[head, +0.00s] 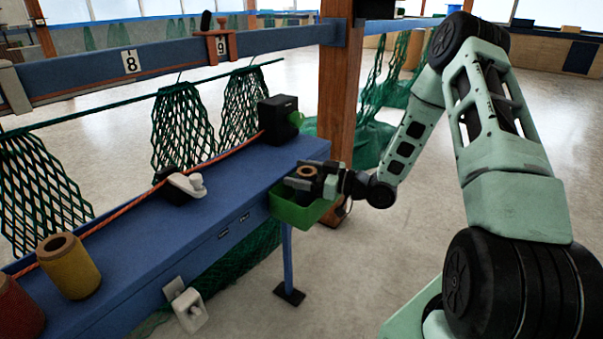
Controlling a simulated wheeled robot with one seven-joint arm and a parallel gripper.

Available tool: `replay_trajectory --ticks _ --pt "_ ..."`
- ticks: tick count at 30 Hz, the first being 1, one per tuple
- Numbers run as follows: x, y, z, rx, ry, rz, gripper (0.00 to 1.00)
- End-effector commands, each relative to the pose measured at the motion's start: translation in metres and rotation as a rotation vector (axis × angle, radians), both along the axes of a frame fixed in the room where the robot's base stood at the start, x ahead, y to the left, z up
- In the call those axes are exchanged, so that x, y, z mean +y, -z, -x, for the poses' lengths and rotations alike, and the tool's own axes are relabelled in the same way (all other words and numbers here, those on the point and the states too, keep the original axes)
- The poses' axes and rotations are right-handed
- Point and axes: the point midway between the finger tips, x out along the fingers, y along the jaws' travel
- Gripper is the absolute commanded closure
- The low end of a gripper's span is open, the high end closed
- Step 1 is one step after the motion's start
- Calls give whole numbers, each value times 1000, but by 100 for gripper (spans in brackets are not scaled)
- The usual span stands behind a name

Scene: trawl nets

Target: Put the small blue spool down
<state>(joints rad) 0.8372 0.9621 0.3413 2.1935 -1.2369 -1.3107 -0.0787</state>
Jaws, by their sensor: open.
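My gripper (312,182) is at the right end of the blue bench, at the rim of a green bin (298,213) fixed to the bench's edge. The jaws are open. A small spool with a tan, hollow top (306,171) shows at the gripper, at or over the bin. Its side is mostly hidden by the gripper, so I cannot make out a blue colour. I cannot tell whether it rests on something or touches a finger. No other small blue spool shows.
The blue bench (215,215) carries a yellow spool (69,266), a red spool (15,308), a grey clamp (188,184) and a black box (279,119). An orange cord runs along it. Green netting hangs behind. A wooden post (336,90) stands beyond the bin.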

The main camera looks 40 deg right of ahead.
Motion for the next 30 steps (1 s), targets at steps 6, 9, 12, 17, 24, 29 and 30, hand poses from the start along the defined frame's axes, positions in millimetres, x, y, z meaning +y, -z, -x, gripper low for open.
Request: replay_trajectory --ticks 6,9,12,17,24,29,30 --pt "-9 -2 14 17 3 9 25" --pt "-22 -3 31 14 5 7 25" --pt "-35 -4 50 11 4 7 25" --pt "-53 -5 76 11 4 5 25" --pt "-67 -7 97 8 0 4 25" --pt "-69 -7 100 9 -1 4 25" --pt "-69 -7 100 9 -1 4 25"
